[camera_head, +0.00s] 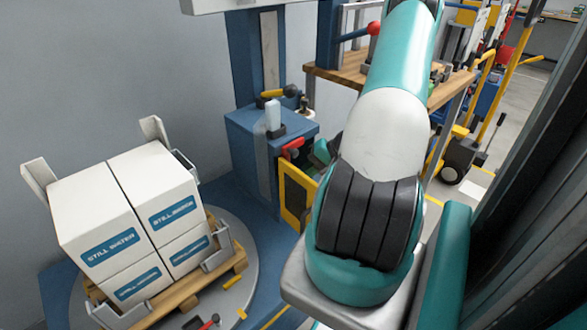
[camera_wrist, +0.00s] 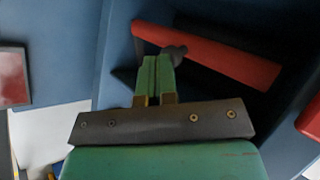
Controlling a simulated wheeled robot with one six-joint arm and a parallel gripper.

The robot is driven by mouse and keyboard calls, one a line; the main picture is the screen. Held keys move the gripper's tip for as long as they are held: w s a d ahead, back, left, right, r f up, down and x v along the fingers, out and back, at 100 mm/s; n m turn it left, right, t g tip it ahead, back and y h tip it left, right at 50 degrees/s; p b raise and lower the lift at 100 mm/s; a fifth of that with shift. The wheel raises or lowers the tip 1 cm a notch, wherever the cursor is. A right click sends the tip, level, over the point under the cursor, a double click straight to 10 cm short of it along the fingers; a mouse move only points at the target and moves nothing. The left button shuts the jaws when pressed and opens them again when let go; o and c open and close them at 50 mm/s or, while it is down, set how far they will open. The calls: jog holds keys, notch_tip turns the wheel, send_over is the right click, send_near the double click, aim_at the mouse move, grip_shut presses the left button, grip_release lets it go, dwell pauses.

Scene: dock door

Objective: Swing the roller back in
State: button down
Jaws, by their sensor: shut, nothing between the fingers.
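A red bar (camera_wrist: 210,54), which looks like the roller, slants across a dark recess in a blue housing in the wrist view. A dark rounded end piece (camera_wrist: 175,50) shows below it. My gripper (camera_wrist: 158,62) is shut and empty, its green fingers side by side, with the tips close to this dark piece and below the bar. I cannot tell whether they touch. In the head view a red part (camera_head: 292,147) shows on the front of the blue carriage (camera_head: 262,128). My arm hides most of the gripper there.
Cartons (camera_head: 96,210) stand on a wooden pallet (camera_head: 190,285) on a round turntable (camera_head: 245,262) at left. A yellow-framed panel (camera_head: 296,194) is below the carriage. A wooden bench (camera_head: 340,76) stands behind my arm. Another red part (camera_wrist: 311,118) is at the wrist view's right edge.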

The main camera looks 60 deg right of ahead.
jog(key=shift+w+a+p, duration=0.35)
jog(key=shift+w+a, duration=0.35)
jog(key=shift+a, duration=0.15)
jog(key=s+r+p, duration=0.1)
jog(key=s+r, duration=0.6)
jog(key=s, duration=0.4)
jog(key=shift+a, duration=0.1)
dwell(0.5)
jog(key=shift+s, duration=0.15)
